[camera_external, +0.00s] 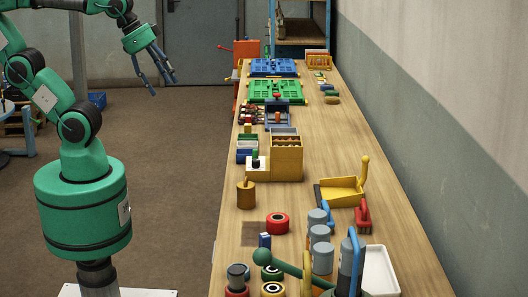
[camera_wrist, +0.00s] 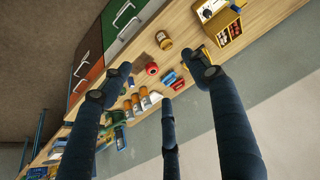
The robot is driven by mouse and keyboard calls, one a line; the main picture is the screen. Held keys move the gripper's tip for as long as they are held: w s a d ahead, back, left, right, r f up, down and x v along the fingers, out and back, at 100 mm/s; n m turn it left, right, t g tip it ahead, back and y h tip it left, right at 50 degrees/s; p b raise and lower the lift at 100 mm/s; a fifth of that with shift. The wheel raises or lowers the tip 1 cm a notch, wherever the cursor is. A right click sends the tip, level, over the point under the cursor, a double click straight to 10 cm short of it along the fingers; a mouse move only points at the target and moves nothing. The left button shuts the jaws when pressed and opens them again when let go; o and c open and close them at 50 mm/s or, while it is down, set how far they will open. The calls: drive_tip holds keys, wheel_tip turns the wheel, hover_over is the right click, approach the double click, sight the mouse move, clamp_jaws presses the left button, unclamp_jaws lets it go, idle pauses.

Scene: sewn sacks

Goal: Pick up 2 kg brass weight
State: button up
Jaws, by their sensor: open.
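The brass weight (camera_external: 246,194) is a short golden-brown cylinder with a small knob on top. It stands upright near the left edge of the wooden bench (camera_external: 335,120), in front of the yellow box. In the wrist view the brass weight (camera_wrist: 164,42) shows beyond the gap between the fingers, near the bench edge. My gripper (camera_external: 163,86) is up in the air left of the bench and well away from the weight. Its dark blue fingers (camera_wrist: 163,75) are spread open with nothing between them.
A yellow box (camera_external: 286,158) stands just behind the weight. A red ring-shaped roll (camera_external: 277,223) lies in front of it. Grey cylinders (camera_external: 320,236), a green-knobbed lever (camera_external: 262,257) and a white tray (camera_external: 381,270) crowd the near end. A yellow dustpan (camera_external: 342,190) lies to the right.

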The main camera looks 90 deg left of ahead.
drive_tip(key=shift+w, duration=0.1)
idle(0.3)
drive_tip(key=n+g+p, duration=0.3)
drive_tip(key=n+g, duration=0.2)
drive_tip(key=n, duration=0.1)
hover_over(246, 178)
drive_tip(key=f, duration=2.3)
drive_tip(key=shift+s+f, duration=0.1)
drive_tip(key=shift+s, duration=0.1)
drive_tip(key=shift+w+f+n+g, duration=0.2)
drive_tip(key=shift+f+n+g, duration=0.1)
drive_tip(key=shift+f, duration=0.1)
drive_tip(key=shift+f, duration=0.15)
drive_tip(key=shift+f+b, duration=0.55)
drive_tip(key=shift+f, duration=3.6)
